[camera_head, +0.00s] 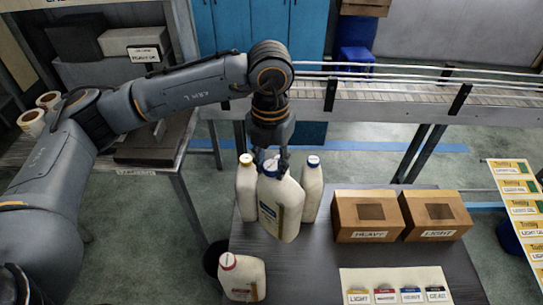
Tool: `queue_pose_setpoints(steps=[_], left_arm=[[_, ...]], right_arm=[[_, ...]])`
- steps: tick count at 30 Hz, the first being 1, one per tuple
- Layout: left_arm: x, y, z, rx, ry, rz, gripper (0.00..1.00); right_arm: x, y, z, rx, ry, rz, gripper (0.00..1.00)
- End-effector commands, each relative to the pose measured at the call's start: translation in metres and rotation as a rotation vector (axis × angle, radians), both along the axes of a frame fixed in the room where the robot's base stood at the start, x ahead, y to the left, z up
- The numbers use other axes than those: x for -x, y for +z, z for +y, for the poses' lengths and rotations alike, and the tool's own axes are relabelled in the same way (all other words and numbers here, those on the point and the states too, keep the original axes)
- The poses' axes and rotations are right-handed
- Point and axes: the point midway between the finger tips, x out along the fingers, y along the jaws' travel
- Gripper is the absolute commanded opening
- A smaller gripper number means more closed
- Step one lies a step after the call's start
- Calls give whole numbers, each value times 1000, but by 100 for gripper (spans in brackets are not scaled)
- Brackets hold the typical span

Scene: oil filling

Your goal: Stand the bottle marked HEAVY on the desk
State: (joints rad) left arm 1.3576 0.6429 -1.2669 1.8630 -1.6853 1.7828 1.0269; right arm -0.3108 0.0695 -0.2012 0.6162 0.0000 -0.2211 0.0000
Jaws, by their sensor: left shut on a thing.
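My left gripper (274,165) is shut on a cream bottle (285,205) with a blue cap and a label on its front. It holds the bottle nearly upright over the back left of the dark desk (320,255); I cannot tell whether its base touches the desk. Behind it stand a yellow-capped bottle (246,190) on the left and another blue-capped bottle (313,188) on the right, both partly hidden. A red-capped bottle (242,277) is at the desk's front left. The words on the bottle labels are too small to read. My right gripper is out of view.
Cardboard boxes marked HEAVY (364,217) and LIGHT (434,215) stand at the desk's right. A pale card (390,278) with several coloured labels lies in front of them. A conveyor (400,97) runs behind. The front middle of the desk is clear.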

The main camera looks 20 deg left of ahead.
Motion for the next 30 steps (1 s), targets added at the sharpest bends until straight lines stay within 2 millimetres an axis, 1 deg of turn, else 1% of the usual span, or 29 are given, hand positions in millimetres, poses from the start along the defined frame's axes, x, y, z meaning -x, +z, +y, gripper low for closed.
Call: queue_pose_setpoints(steps=[1, 9, 16, 18, 30], left_arm=[[0, -7, 0, 1, 0, -2, 0], [0, -37, 0, 1, 1, -3, 0], [0, -63, 0, 1, 1, -1, 0], [-1, -74, 0, 1, 1, -3, 0], [-1, -118, 0, 3, 0, -4, 0]], right_arm=[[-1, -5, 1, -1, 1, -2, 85], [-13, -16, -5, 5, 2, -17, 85], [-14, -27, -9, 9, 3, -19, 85], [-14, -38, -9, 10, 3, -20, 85], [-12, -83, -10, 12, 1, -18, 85]])
